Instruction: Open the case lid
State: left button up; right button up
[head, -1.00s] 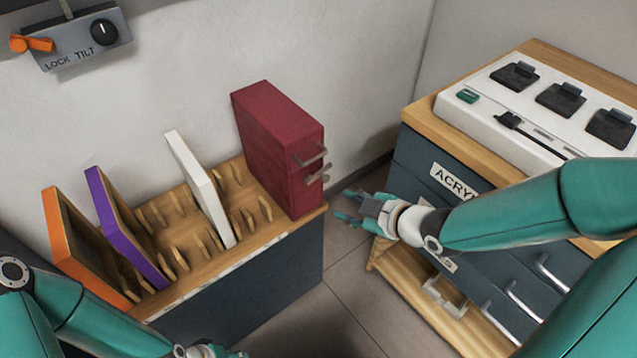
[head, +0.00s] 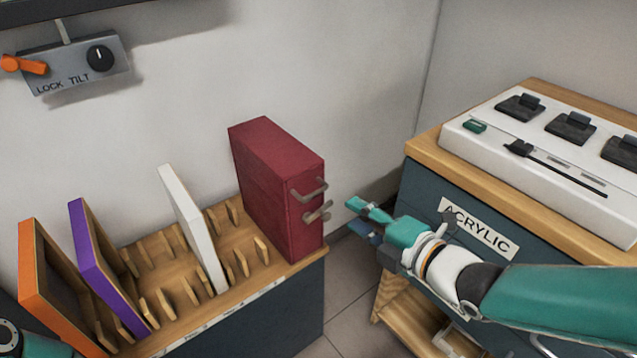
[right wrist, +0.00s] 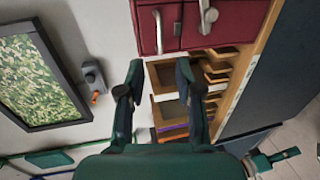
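The case is a dark red upright box (head: 270,185) at the right end of the wooden rack. Its right face carries a grey bracket handle (head: 309,189) and a paler lever-like piece (head: 318,213) below it. The lid seam is hard to tell; the case looks closed. My right gripper (head: 358,218) is just right of these fittings, apart from them and pointing at the case. In the right wrist view its two fingers (right wrist: 160,78) are spread and empty, below the red case (right wrist: 228,22). A teal part at that view's lower right (right wrist: 275,158) appears to be my left gripper; its fingers are unclear.
The slotted rack (head: 165,262) also holds a white panel (head: 190,225), a purple frame (head: 105,268) and an orange frame (head: 60,285). A drawer cabinet labelled ACRYLIC (head: 425,180) stands at right. Floor (head: 350,285) shows between rack and cabinet.

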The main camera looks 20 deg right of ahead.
aim_at(318, 190)
jog(key=p+x, duration=0.1)
jog(key=x, duration=1.1)
jog(key=shift+w+f, duration=0.15)
jog(key=shift+w, duration=0.05)
grip_shut()
